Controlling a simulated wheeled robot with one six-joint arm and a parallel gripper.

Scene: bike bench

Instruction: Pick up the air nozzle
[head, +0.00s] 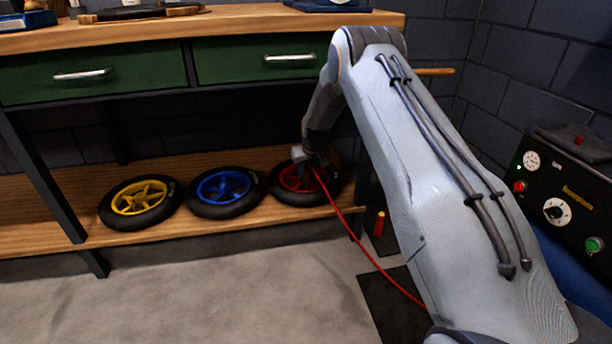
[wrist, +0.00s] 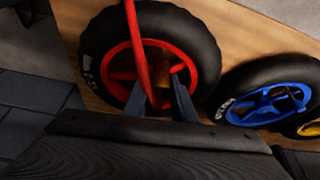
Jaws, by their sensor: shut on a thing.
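My gripper (head: 309,166) is over the red-rimmed wheel at the right end of the lower shelf. In the wrist view its two fingers (wrist: 158,88) stand apart on either side of the end of a red hose (wrist: 136,38). The gripper is shut on the air nozzle at this hose end; the nozzle body is mostly hidden by the fingers and wrist. In the head view the hose (head: 346,218) runs from the gripper down to the lower right, behind my arm.
The red-rimmed wheel (head: 276,188) lies flat beneath the gripper. A blue-rimmed wheel (head: 224,188) and a yellow-rimmed wheel (head: 139,197) lie to its left. The bench top (head: 230,22) and green drawers (head: 98,75) are above. A control box (head: 566,190) stands at right.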

